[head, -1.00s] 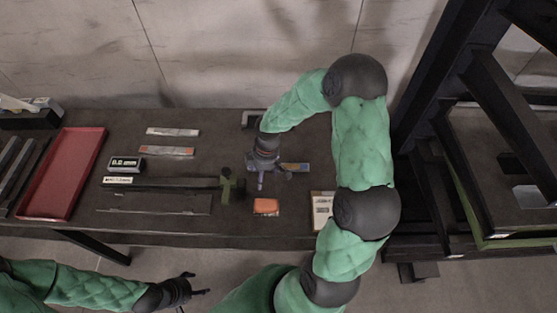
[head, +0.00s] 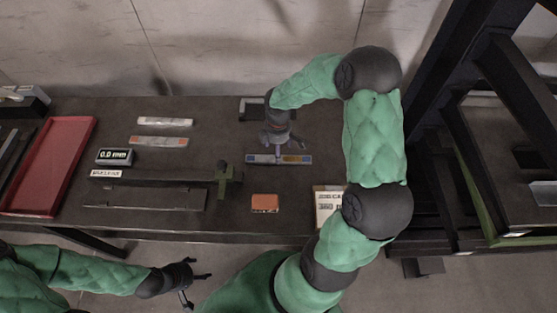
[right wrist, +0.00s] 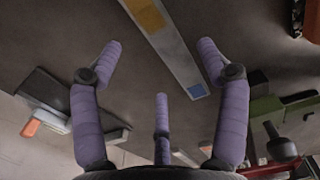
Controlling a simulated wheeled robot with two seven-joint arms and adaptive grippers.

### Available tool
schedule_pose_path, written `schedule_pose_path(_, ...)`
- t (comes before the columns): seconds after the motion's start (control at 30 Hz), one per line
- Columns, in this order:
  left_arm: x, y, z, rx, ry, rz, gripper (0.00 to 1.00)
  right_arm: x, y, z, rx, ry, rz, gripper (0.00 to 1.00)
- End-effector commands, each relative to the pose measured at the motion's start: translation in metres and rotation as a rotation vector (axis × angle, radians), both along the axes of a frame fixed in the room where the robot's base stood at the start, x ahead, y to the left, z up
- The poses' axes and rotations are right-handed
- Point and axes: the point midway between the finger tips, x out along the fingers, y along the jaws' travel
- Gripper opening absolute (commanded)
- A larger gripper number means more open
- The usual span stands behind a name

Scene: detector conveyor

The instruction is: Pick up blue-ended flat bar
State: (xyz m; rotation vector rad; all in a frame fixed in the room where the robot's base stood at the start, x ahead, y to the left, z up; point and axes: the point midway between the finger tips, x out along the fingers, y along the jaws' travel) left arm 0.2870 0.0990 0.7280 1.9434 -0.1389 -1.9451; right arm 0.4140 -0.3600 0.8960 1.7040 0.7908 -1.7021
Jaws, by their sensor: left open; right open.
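The blue-ended flat bar (head: 294,160) lies flat on the dark table, its blue end to the left and a yellow-orange part to the right. In the right wrist view the bar (right wrist: 172,48) runs diagonally beyond the spread fingers, its blue end nearest the right finger. My right gripper (head: 277,152) is open and above the bar, its fingers partly covering the bar's middle. It shows empty in the right wrist view (right wrist: 160,65). Contact with the bar cannot be told. My left gripper (head: 198,284) is open and empty in front of the table.
An orange block (head: 264,203) and a white label card (head: 328,203) lie nearer the front edge. A dark gauge with a green post (head: 226,180) stands to the left. Two other flat bars (head: 165,122) (head: 158,142), a small display (head: 114,156) and a red tray (head: 50,165) lie farther left.

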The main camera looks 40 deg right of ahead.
Motion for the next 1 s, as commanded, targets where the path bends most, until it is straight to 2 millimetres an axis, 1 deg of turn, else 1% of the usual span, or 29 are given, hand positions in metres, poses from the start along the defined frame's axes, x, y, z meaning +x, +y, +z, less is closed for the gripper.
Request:
schedule_pose_path(0.03, 0.0, 0.0, -0.003, 0.0, 0.0, 0.0, 0.7, -0.001, 0.0, -0.008, 0.001, 0.003, -0.001, 0.75)
schedule_pose_path(0.2, 0.0, 0.0, -0.012, 0.0, 0.0, 0.0, 0.7, -0.002, -0.001, -0.033, 0.001, 0.003, 0.0, 0.75)
schedule_pose_path(0.3, 0.0, 0.0, -0.015, 0.0, 0.0, 0.0, 0.7, -0.002, 0.0, -0.044, 0.002, 0.004, 0.001, 0.75)
schedule_pose_path(0.4, 0.0, 0.0, -0.016, 0.0, 0.0, 0.0, 0.7, -0.002, -0.001, -0.047, 0.002, 0.001, 0.0, 0.75)
schedule_pose_path(0.57, 0.0, 0.0, -0.015, 0.0, 0.0, 0.0, 0.7, -0.002, -0.001, -0.046, 0.001, 0.0, 0.0, 0.75)
schedule_pose_path(0.67, 0.0, 0.0, -0.015, 0.0, 0.0, 0.0, 0.7, -0.002, -0.001, -0.046, 0.002, 0.001, 0.0, 0.5)
schedule_pose_path(0.7, 0.0, 0.0, -0.015, 0.0, 0.0, 0.0, 0.7, -0.002, -0.001, -0.046, 0.002, 0.001, 0.0, 0.38)
schedule_pose_path(0.77, 0.0, 0.0, -0.015, 0.0, 0.0, 0.0, 0.7, -0.002, -0.001, -0.046, 0.002, 0.001, 0.0, 0.21)
schedule_pose_path(0.8, 0.0, 0.0, -0.015, 0.0, 0.0, 0.0, 0.7, -0.002, -0.001, -0.046, 0.002, 0.001, 0.0, 0.1)
schedule_pose_path(0.83, 0.0, 0.0, -0.015, 0.0, 0.0, 0.0, 0.7, -0.002, -0.001, -0.046, 0.002, 0.001, 0.0, 0.02)
schedule_pose_path(0.87, 0.0, 0.0, -0.015, 0.0, 0.0, 0.0, 0.7, -0.002, -0.001, -0.046, 0.001, 0.002, 0.0, 0.0)
schedule_pose_path(1.0, 0.0, 0.0, -0.015, 0.0, 0.0, 0.0, 0.7, -0.001, -0.001, -0.045, -0.001, -0.002, -0.001, 0.0)
